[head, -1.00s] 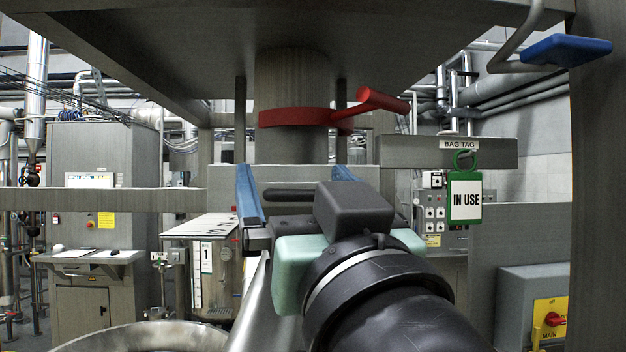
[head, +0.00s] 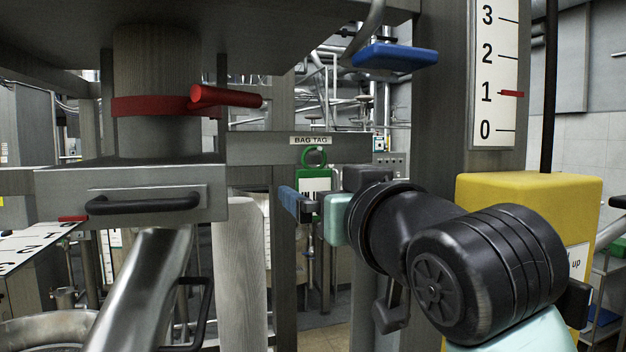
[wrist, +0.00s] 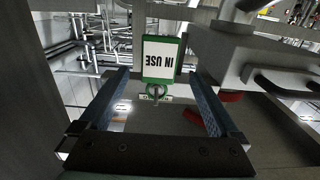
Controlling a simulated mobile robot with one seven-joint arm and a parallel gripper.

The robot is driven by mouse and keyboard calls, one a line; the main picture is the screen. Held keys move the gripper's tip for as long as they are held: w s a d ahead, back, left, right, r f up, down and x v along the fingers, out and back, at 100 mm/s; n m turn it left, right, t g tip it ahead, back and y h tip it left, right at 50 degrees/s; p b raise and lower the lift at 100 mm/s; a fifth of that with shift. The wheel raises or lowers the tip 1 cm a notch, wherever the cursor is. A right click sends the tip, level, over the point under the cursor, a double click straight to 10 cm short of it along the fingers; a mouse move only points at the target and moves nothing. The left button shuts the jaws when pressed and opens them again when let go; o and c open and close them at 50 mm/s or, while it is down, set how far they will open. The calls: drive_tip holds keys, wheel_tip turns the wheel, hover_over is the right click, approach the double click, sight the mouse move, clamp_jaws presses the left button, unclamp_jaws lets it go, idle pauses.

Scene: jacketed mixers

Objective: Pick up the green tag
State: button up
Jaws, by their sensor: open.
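The green tag (head: 315,178) has a white face and hangs by a green ring (head: 314,150) from the grey bar labelled BAG TAG. My gripper (head: 290,198) is open, with blue fingers, in front of the tag's lower part in the head view and hiding some of it. In the wrist view the tag (wrist: 161,58) appears upside down, reading IN USE, and lies between the two fingertips (wrist: 158,75) in the picture. No finger visibly touches it, and the gap in depth is hard to tell.
The grey bar (head: 255,147) runs behind the tag. A metal block with a black handle (head: 145,203) and a red lever (head: 228,97) stand left of it. A yellow box (head: 530,195) is at the right.

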sight(315, 187)
drive_tip(key=p+x, duration=0.3)
drive_tip(key=x, duration=0.1)
drive_tip(key=shift+w+r, duration=0.1)
drive_tip(key=shift+r, duration=0.1)
drive_tip(key=shift+w+f, duration=0.15)
drive_tip(key=shift+w, duration=0.2)
drive_tip(key=c, duration=1.4)
